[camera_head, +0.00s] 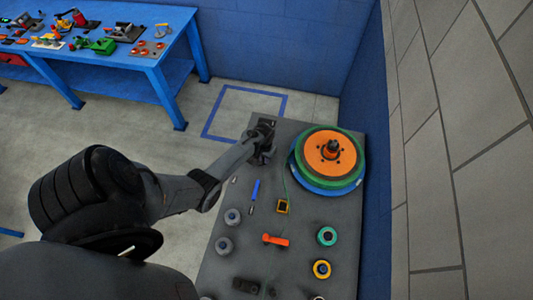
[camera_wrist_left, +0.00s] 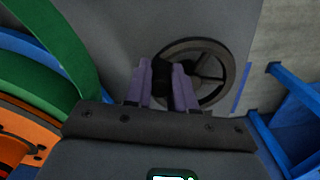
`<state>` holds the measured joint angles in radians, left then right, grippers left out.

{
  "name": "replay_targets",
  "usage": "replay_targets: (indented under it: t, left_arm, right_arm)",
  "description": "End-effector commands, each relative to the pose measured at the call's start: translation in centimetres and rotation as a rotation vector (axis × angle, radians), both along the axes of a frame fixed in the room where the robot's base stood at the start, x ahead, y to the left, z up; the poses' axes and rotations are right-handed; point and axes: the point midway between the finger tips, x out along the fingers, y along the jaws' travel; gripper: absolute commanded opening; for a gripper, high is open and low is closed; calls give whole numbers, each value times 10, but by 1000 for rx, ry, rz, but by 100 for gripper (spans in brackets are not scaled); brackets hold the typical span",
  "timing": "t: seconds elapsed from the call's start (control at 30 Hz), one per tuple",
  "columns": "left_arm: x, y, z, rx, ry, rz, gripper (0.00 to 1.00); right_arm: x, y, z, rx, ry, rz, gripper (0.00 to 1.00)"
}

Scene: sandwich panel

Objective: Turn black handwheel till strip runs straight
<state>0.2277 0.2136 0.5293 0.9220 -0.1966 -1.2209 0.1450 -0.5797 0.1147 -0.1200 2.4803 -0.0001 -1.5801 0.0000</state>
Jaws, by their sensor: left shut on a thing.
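The black handwheel (camera_wrist_left: 222,90) shows in the left wrist view as a dark spoked ring on the grey panel. My left gripper (camera_wrist_left: 161,85) is shut on the handwheel at its left side, with a dark part of it between the purple fingers. In the head view my left gripper (camera_head: 264,138) is at the panel's far left edge and mostly covers the handwheel. A thin green strip (camera_head: 286,178) runs along the panel beside the large spool; in the left wrist view a wide green band (camera_wrist_left: 62,45) crosses the upper left. My right gripper is not in view.
The large orange, green and blue spool (camera_head: 318,146) stands right of my left gripper. The grey panel (camera_head: 240,262) also carries a blue tool (camera_head: 255,190), a yellow-framed part (camera_head: 283,206), an orange part (camera_head: 276,240) and several rollers. A blue workbench (camera_head: 160,60) stands at the back left.

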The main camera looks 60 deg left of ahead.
Motion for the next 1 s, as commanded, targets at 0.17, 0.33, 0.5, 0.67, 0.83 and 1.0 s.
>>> replay_targets:
  t: [0.17, 0.33, 0.5, 0.67, 0.83, 1.0]
  left_arm:
    - [-6, 1, 2, 1, 2, -93, 0]
    - [-8, 1, 1, 1, 0, -146, 0]
    - [-10, 1, 0, 1, 0, -170, 0]
    - [-10, 1, 0, 1, 0, -173, 0]
    - [-10, 1, 0, 1, -1, -172, 0]
    - [-10, 1, -1, 1, -1, -172, 41]
  right_arm:
    - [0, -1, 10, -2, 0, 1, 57]
    - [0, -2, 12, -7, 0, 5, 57]
    - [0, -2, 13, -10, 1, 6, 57]
    - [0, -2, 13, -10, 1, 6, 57]
    - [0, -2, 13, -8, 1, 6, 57]
    - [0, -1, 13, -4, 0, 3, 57]
